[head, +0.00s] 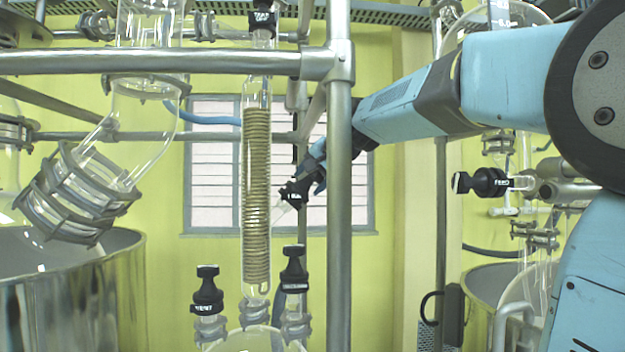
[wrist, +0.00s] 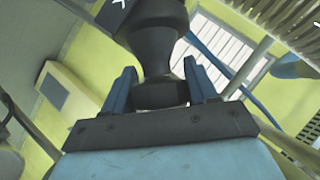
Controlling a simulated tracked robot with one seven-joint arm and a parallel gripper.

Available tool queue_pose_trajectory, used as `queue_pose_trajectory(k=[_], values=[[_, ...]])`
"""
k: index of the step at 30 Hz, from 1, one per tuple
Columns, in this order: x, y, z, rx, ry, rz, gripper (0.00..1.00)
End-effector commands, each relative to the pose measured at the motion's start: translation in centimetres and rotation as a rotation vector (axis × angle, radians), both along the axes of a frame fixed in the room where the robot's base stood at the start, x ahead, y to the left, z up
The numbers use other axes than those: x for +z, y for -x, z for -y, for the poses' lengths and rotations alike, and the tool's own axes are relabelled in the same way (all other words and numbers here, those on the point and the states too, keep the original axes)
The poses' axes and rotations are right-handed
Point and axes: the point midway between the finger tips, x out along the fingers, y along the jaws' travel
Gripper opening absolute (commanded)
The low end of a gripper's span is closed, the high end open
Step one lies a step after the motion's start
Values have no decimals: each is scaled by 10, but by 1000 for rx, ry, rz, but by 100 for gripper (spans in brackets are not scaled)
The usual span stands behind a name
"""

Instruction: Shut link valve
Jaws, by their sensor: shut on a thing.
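A black valve (head: 294,192) with a small white label, too small to read, sits behind the coiled glass column, just left of the steel post. My gripper (head: 317,168) reaches it from the upper right and is shut on its knob. In the wrist view the black valve (wrist: 152,35) runs up from between the two blue fingers of my gripper (wrist: 160,90). The flared knob end lies between them. The valve's glass joint is mostly hidden in both views. I cannot tell how far the valve is turned.
A steel post (head: 340,200) and crossbar (head: 160,62) stand in front of my gripper. The coiled glass column (head: 257,190) is close on its left. Other black valves stand below (head: 207,288), above (head: 263,20) and at right (head: 483,182). A steel vessel (head: 80,290) fills the lower left.

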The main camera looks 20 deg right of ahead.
Motion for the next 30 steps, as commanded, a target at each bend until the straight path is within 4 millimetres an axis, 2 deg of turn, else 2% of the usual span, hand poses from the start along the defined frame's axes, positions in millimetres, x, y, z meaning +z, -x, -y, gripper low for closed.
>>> queue_pose_trajectory(k=[18, 19, 25, 30], values=[[-2, 0, 2, -15, -2, -17, 27], [-2, 0, 1, -15, -2, -17, 60], [-2, 0, 1, -14, -2, -15, 78], [-1, 0, 0, -13, -2, -14, 78]])
